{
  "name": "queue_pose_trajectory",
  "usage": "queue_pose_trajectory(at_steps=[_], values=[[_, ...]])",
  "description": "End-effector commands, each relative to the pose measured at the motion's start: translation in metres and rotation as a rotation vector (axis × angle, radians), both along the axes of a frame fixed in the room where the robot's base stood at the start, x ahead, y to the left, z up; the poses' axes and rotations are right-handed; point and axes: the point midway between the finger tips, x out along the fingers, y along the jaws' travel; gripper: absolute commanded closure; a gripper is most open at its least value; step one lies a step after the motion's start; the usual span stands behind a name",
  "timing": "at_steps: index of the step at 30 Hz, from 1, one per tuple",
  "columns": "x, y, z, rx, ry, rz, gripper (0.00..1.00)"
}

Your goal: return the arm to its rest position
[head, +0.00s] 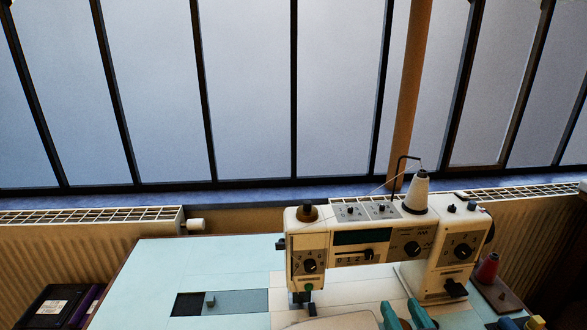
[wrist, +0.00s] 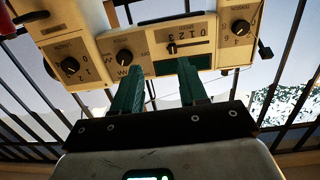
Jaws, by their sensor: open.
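My gripper (head: 402,306) shows at the bottom edge of the head view, its two green fingers parted with nothing between them. In the wrist view my gripper (wrist: 161,78) is also open and empty. The cream sewing machine (head: 375,258) stands beyond the fingers on the pale blue table (head: 200,258). It appears upside down in the wrist view (wrist: 105,60), with its dials and dark panel beyond the fingertips. I see no contact between the fingers and the machine. Most of my arm is out of view.
A white thread cone (head: 416,194) stands on top of the machine. A red spool (head: 487,268) sits right of it. Small coloured items (head: 533,323) lie at the lower right corner. Dark boxes (head: 55,305) are at lower left. Radiators (head: 90,250) and windows line the back. The table's left part is largely clear.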

Motion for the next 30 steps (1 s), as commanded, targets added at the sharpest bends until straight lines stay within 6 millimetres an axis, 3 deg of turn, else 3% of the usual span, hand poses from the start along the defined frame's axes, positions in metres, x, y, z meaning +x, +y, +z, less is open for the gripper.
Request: queue_pose_trajectory(at_steps=[5,9,13,18,21,24,30], values=[[-0.040,-0.035,-0.064,-0.008,0.343,-0.083,0.57],[-0.100,-0.053,-0.120,-0.006,0.677,-0.114,0.57],[-0.165,-0.058,-0.156,0.004,0.973,-0.101,0.57],[-0.236,-0.054,-0.176,0.022,1.258,-0.051,0.57],[-0.260,-0.052,-0.180,0.029,1.349,-0.027,0.57],[-0.271,-0.050,-0.181,0.032,1.391,-0.014,0.57],[-0.272,-0.050,-0.182,0.032,1.397,-0.013,0.57]])
